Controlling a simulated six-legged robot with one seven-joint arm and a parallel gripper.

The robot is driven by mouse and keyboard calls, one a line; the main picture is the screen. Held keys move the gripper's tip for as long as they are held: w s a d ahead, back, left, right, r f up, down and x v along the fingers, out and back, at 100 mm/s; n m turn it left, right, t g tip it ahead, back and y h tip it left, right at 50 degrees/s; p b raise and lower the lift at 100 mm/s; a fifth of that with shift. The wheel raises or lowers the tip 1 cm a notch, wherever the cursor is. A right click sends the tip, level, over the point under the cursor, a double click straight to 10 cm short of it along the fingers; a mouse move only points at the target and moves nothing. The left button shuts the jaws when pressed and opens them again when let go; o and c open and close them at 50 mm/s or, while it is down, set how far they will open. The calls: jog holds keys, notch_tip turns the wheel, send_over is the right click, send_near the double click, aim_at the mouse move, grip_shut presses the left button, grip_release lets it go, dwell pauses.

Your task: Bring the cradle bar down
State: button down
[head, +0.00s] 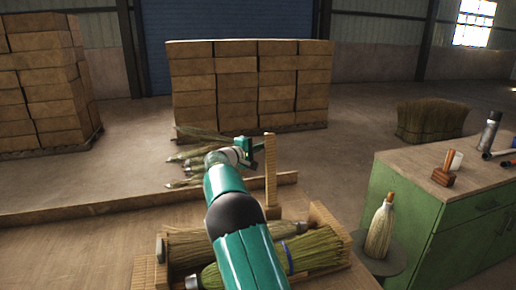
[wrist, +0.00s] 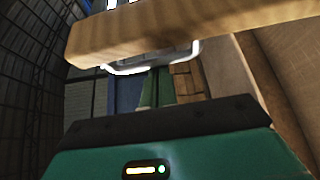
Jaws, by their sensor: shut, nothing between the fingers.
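The cradle bar (head: 270,172) is a pale wooden bar standing upright above the cradle. In the wrist view a wooden bar (wrist: 190,30), apparently the same one, crosses the top of the picture close to the camera. A pale metal loop like a handle (wrist: 150,68) shows below it. The wooden cradle (head: 162,262) holds straw broom heads (head: 310,250), one with a blue band. My gripper (head: 252,148) is beside the upper part of the bar, on its left, shut and empty. Whether it touches the bar I cannot tell. My arm hides part of the cradle.
A green cabinet (head: 455,235) with a spray can (head: 488,132) and tools stands at the right. A wrapped broom head (head: 380,228) stands on a round stand beside it. Loose brooms (head: 195,160) lie behind my gripper. Stacked cartons (head: 248,85) stand at the back.

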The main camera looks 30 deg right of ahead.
aim_at(266, 152)
jog(key=s+m, duration=0.1)
jog(key=s, duration=0.1)
jog(key=s+a+r+m+h, duration=0.1)
jog(key=s, duration=0.2)
jog(key=s+a+m+h, duration=0.1)
jog(key=s, duration=0.2)
jog(key=shift+s+a+r+m, duration=0.1)
jog(key=shift+s+r+m, duration=0.05)
jog(key=shift+r+m, duration=0.25)
jog(key=s+a+f+m+g+h, duration=0.2)
jog(key=s+f+m, duration=0.2)
jog(key=s, duration=0.4)
jog(key=s+a+f+m+g+h, duration=0.2)
jog(key=s+f+m, duration=0.2)
jog(key=s+m, duration=0.3)
jog(key=shift+s+a+f, duration=0.25)
jog(key=shift+s+f, duration=0.15)
jog(key=shift+s, duration=0.9)
